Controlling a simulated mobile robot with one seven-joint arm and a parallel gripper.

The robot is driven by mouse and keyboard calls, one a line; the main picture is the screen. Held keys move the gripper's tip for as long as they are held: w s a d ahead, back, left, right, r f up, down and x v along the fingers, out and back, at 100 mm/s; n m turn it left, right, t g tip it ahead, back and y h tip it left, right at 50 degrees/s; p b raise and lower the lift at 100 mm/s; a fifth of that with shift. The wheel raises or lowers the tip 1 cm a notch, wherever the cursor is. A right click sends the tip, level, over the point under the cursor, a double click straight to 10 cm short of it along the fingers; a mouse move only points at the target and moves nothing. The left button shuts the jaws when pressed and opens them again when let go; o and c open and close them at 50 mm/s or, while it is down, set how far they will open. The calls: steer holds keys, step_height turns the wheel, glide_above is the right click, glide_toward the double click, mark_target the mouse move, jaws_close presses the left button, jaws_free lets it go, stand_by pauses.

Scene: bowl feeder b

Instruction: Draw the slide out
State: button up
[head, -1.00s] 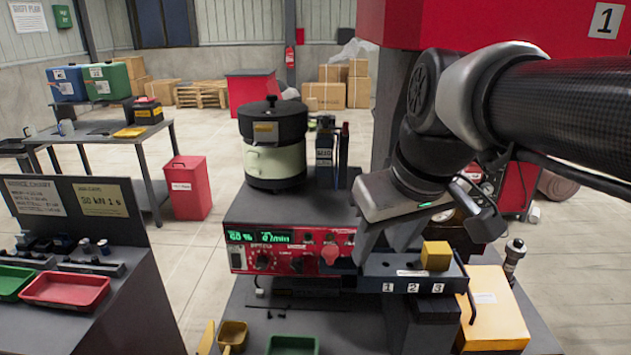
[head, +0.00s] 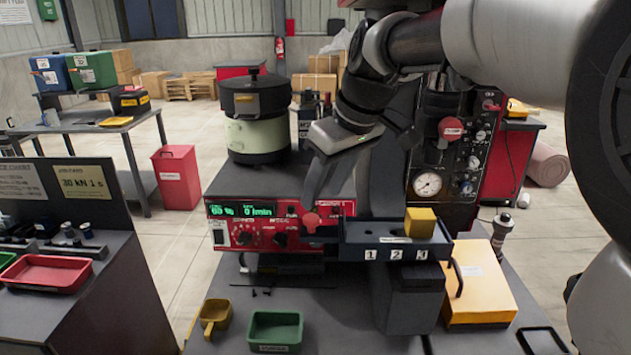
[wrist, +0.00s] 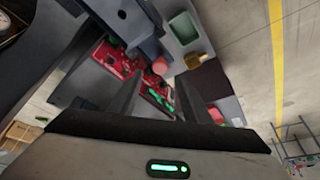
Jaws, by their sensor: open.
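The slide is a dark blue-grey block (head: 385,252) with white labels 1, 2 and 3 on its front. It sits right of the red control panel (head: 262,234), and a yellow cube (head: 420,222) rests on top of its right part. My gripper (head: 312,203) is left of the slide, in front of the feeder's panel, fingers pointing down near the red knob (head: 309,220). It is open and empty. In the wrist view the open fingers (wrist: 158,97) have the red panel beyond them.
A green tray (head: 275,330) and a yellow scoop (head: 215,315) lie on the bench below the panel. A yellow box (head: 480,285) stands right of the slide. The bowl feeder (head: 257,120) stands behind the panel. A gauge panel (head: 440,170) is behind the slide.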

mark_target(311, 217)
steer(key=x, duration=0.7)
steer(key=shift+b, duration=0.35)
steer(key=shift+r, duration=0.1)
jaws_close()
